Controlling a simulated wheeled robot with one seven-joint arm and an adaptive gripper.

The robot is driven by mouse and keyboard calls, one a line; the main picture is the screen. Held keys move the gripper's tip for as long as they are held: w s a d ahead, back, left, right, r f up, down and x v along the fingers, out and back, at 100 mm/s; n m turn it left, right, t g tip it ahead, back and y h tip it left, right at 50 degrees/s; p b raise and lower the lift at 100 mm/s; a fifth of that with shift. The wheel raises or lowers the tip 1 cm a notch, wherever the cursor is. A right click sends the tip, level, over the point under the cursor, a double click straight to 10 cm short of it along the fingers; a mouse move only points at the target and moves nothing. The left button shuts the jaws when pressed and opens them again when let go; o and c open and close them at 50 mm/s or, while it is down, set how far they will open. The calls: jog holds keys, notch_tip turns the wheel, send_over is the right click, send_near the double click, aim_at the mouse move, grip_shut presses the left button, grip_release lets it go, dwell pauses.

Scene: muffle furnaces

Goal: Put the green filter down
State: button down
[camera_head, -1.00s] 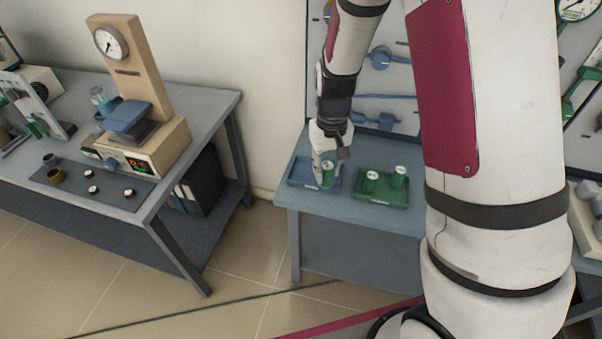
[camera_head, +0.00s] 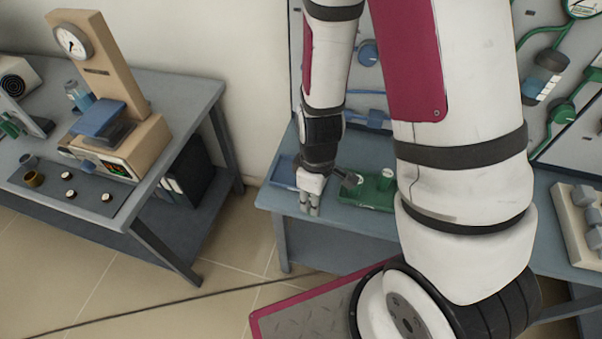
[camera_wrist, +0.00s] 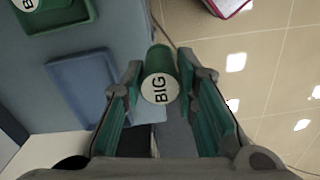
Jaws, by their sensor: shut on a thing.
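My gripper (camera_head: 310,206) is low by the front edge of the blue-grey table (camera_head: 272,199), in front of the blue tray (camera_head: 283,174). In the wrist view my gripper (camera_wrist: 162,88) is shut on the green filter (camera_wrist: 160,84), a green cylinder with a white end marked BIG. The held filter is at the table's edge, to the right of the blue tray (camera_wrist: 78,82), outside it. Whether it touches the table cannot be told. In the head view the gripper hides it.
A green tray (camera_head: 350,193) with another green filter (camera_head: 386,178) lies right of my gripper, partly behind my arm. A pegboard with blue and green parts stands behind. A left table (camera_head: 185,97) carries a beige gauge device (camera_head: 100,75). Floor lies in front.

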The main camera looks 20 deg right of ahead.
jog(key=shift+s, duration=0.25)
jog(key=shift+w+f+n+b, duration=0.2)
jog(key=shift+n+b, duration=0.1)
jog(key=shift+b, duration=0.2)
jog(key=w+b, duration=0.3)
jog(key=w, duration=0.2)
jog(key=w+d+b, duration=0.1)
jog(key=w+b, duration=0.2)
jog(key=w, duration=0.2)
jog(key=w+d+f+b, duration=0.1)
jog(key=w+b, duration=0.2)
jog(key=w, duration=0.2)
jog(key=shift+d+f, duration=0.1)
jog(key=shift+f+b, duration=0.3)
jog(key=shift+f, duration=1.5)
jog(key=shift+r, duration=0.1)
